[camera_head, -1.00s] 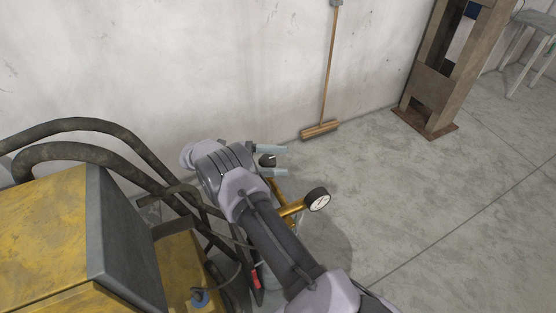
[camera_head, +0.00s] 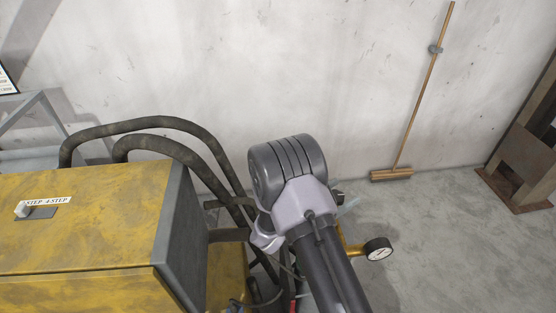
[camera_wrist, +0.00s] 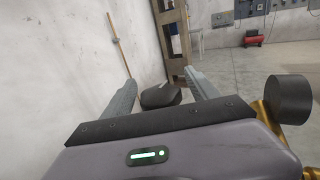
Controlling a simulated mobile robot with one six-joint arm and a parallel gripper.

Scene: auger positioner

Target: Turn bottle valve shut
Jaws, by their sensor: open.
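The bottle valve's dark knob (camera_wrist: 160,96) shows in the wrist view between the two grey fingers of my gripper (camera_wrist: 159,80). The fingers are apart, one on each side of the knob; I cannot tell whether either touches it. In the head view my wrist hides most of the valve and the bottle below. A pale fingertip of my gripper (camera_head: 348,207) shows past the wrist. The brass regulator (camera_head: 350,245) with its round gauge (camera_head: 378,248) stands to the right of my arm. The gauge's dark back (camera_wrist: 289,98) is at the right in the wrist view.
A yellow machine (camera_head: 90,225) with thick dark hoses (camera_head: 150,124) fills the left of the head view. A broom (camera_head: 391,174) leans on the wall behind. A rusty metal frame (camera_head: 525,160) stands at the right. The floor between is clear.

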